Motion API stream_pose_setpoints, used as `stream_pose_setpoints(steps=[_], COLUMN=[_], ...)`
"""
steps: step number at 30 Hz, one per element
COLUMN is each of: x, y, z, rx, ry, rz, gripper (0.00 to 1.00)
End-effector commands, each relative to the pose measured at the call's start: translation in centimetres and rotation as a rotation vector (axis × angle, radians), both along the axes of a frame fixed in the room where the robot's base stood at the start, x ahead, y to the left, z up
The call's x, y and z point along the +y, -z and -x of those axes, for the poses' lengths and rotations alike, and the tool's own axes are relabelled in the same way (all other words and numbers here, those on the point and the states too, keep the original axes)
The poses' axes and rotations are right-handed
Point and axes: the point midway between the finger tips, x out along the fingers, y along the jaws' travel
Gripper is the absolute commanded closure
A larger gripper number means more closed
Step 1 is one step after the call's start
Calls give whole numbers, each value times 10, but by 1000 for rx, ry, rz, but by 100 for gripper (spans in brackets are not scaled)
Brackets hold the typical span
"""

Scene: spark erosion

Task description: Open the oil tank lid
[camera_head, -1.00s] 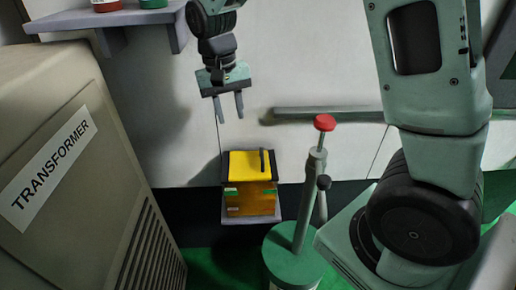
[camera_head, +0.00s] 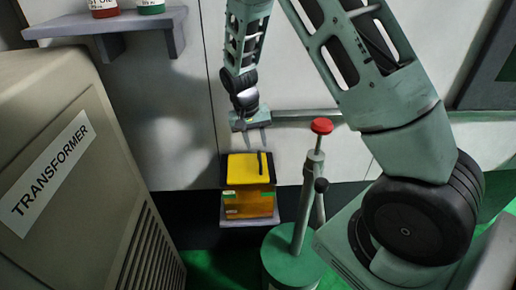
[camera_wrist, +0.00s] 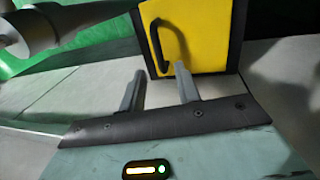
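The oil tank (camera_head: 250,205) is an orange box with a yellow lid (camera_head: 241,168) edged in black. The lid looks closed. A black handle (camera_head: 261,163) stands on the lid's right side. In the wrist view the yellow lid (camera_wrist: 210,35) is at the top, with the curved black handle (camera_wrist: 182,45) at its left part. My gripper (camera_head: 255,140) is just above and behind the lid in the head view. In the wrist view my gripper (camera_wrist: 160,69) is open and empty, its fingertips close to the handle's lower end. I cannot tell whether a finger touches it.
A green cylinder pump (camera_head: 292,250) with a red knob (camera_head: 321,126) stands right of the tank. A beige transformer (camera_head: 75,130) fills the left. A wall shelf (camera_head: 120,22) with red and green containers is at upper left. A rail (camera_head: 300,116) runs along the wall behind.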

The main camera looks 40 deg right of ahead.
Motion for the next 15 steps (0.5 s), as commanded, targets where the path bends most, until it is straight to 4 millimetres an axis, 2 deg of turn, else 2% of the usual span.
stream_pose_setpoints(steps=[6,15], x=[-5,-6], y=[29,39], z=[4,4], rx=[1,-1], ry=[1,0], rz=[0,0], gripper=[67,67])
